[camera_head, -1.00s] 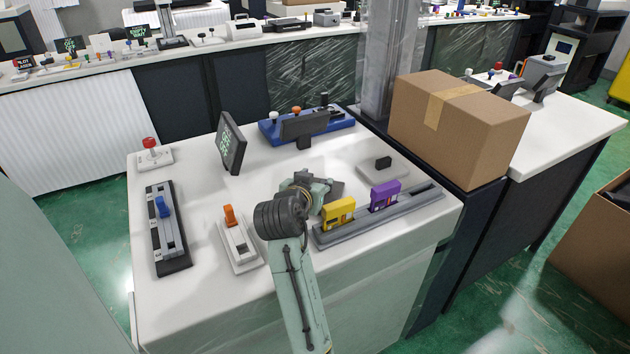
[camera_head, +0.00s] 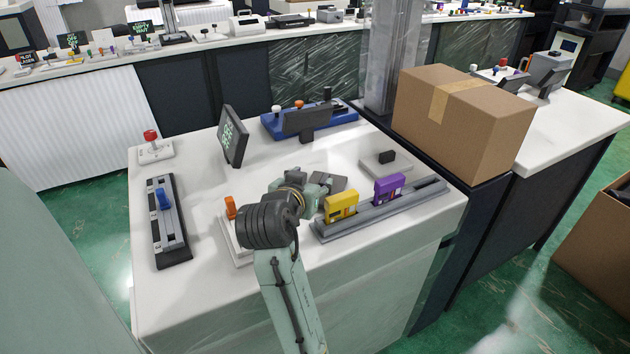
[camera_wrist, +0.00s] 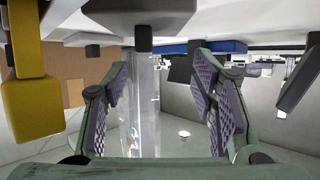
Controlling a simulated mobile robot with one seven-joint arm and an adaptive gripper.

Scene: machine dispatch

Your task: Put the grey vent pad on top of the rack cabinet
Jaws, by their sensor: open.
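A dark grey pad (camera_head: 332,181) lies on the white worktop, partly hidden behind my gripper (camera_head: 316,186); I take it for the vent pad. The wrist view looks upside down. There the pad (camera_wrist: 120,9) is at the top with its dark knob (camera_wrist: 143,36) pointing down, just beyond and between the open fingers of my gripper (camera_wrist: 160,75). The fingers look empty, and no contact with the knob is visible. A dark cabinet (camera_head: 462,232) stands right of the worktop, probably the rack cabinet. A cardboard box (camera_head: 480,120) rests on it.
A yellow module (camera_head: 341,207) and a purple module (camera_head: 389,187) stand in a grey rail right of my gripper. A light slab with a black knob (camera_head: 386,157) lies behind them. An orange-lever switch (camera_head: 230,207), a tilted sign (camera_head: 233,136) and a blue panel (camera_head: 345,120) are nearby.

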